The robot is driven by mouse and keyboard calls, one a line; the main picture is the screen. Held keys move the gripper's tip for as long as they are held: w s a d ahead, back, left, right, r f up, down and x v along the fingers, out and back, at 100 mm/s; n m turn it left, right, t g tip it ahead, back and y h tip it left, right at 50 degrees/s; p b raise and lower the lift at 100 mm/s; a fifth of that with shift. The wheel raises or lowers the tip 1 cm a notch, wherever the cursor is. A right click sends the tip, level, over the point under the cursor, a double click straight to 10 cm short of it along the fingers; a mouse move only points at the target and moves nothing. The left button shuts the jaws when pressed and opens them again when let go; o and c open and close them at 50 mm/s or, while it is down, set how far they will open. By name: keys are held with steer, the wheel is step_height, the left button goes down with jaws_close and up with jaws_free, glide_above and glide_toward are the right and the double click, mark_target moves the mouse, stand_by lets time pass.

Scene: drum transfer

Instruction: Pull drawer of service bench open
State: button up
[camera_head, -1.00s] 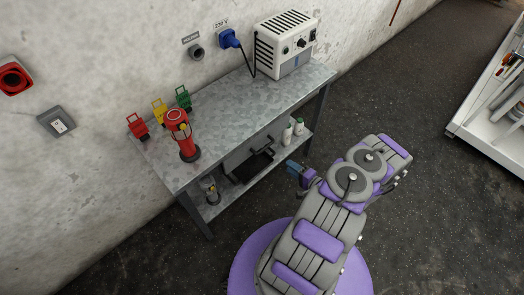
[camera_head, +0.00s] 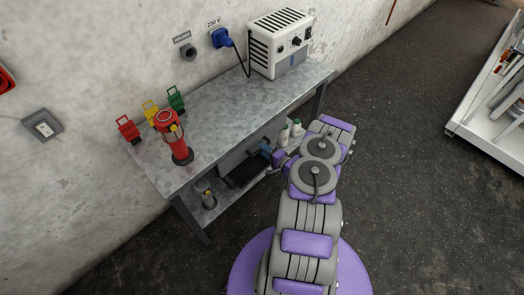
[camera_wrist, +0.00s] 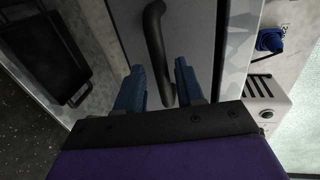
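The service bench (camera_head: 230,97) is a grey metal table against the wall. Its grey drawer (camera_head: 236,156) sits under the top, and the drawer front (camera_wrist: 195,38) fills the middle of the wrist view. A dark curved handle (camera_wrist: 154,38) is fixed to that front. My gripper (camera_wrist: 160,70) is open, with its blue fingertips either side of the handle's lower part in the wrist view. I cannot tell whether they touch it. In the head view my gripper (camera_head: 267,152) is at the bench's front, by the drawer. The drawer looks shut.
A red device (camera_head: 170,135) and small red, yellow and green racks (camera_head: 176,99) stand on the bench's left. A white power unit (camera_head: 281,43) stands at its back right. A black tray (camera_head: 246,174) and white bottles (camera_head: 290,130) are below. Dark floor lies open to the right.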

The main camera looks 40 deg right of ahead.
steer(key=shift+x, duration=0.75)
steer(key=shift+w+a, duration=0.1)
steer(key=shift+a, duration=0.15)
steer(key=shift+d, duration=0.1)
jaws_close()
